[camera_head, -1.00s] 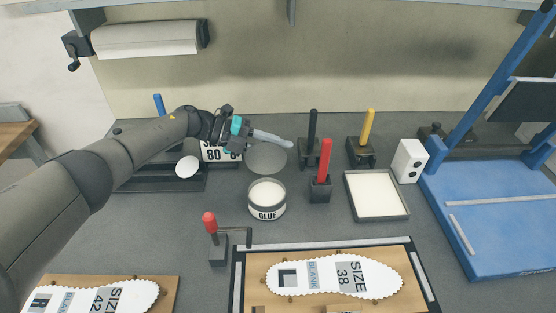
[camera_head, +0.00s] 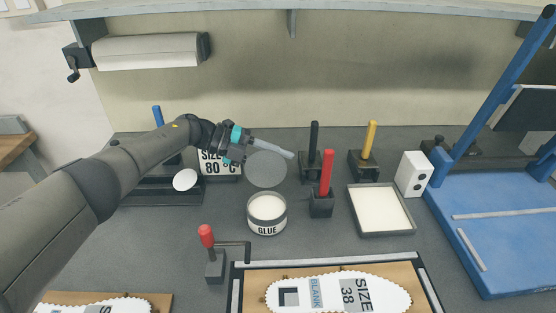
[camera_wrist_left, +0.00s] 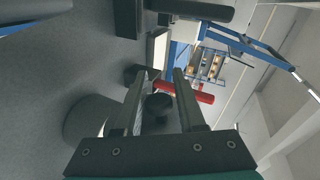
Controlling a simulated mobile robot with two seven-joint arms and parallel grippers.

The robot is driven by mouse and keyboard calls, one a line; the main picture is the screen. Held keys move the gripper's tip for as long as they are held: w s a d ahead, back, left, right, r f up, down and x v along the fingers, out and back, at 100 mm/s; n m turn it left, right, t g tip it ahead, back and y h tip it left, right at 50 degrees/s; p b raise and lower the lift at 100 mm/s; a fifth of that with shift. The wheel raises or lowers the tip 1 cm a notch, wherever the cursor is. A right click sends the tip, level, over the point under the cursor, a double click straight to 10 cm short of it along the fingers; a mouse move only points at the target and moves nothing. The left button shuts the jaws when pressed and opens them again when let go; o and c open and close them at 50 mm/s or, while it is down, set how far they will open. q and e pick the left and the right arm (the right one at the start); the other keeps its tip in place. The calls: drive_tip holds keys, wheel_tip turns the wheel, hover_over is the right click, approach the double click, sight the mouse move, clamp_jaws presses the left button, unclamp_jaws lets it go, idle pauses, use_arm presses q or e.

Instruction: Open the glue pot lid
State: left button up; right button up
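The white glue pot (camera_head: 267,228), labelled GLUE, stands upright on the bench with its mouth uncovered and pale glue showing. Its grey round lid (camera_head: 265,172) is behind the pot, off the mouth and facing the camera; whether a hinge joins them I cannot tell. My left gripper (camera_head: 288,154) is at the lid's upper edge, its fingers pointing right. Whether they touch the lid is unclear. In the left wrist view the gripper's fingers (camera_wrist_left: 160,78) are apart with nothing clearly held between them. A grey round surface, probably the lid, shows beside them. My right gripper is out of view.
Black (camera_head: 313,140), red (camera_head: 327,172) and yellow (camera_head: 370,138) handles stand in holders right of the lid. A white-filled tray (camera_head: 380,209) and a white box (camera_head: 413,173) are farther right. A red-knobbed clamp (camera_head: 206,236) stands front left of the pot.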

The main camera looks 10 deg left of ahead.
use_arm(q)
drive_tip(key=o, duration=0.3)
drive_tip(key=b+v, duration=0.1)
drive_tip(key=v, duration=1.4)
drive_tip(key=shift+a+r, duration=0.1)
drive_tip(key=shift+r, duration=0.05)
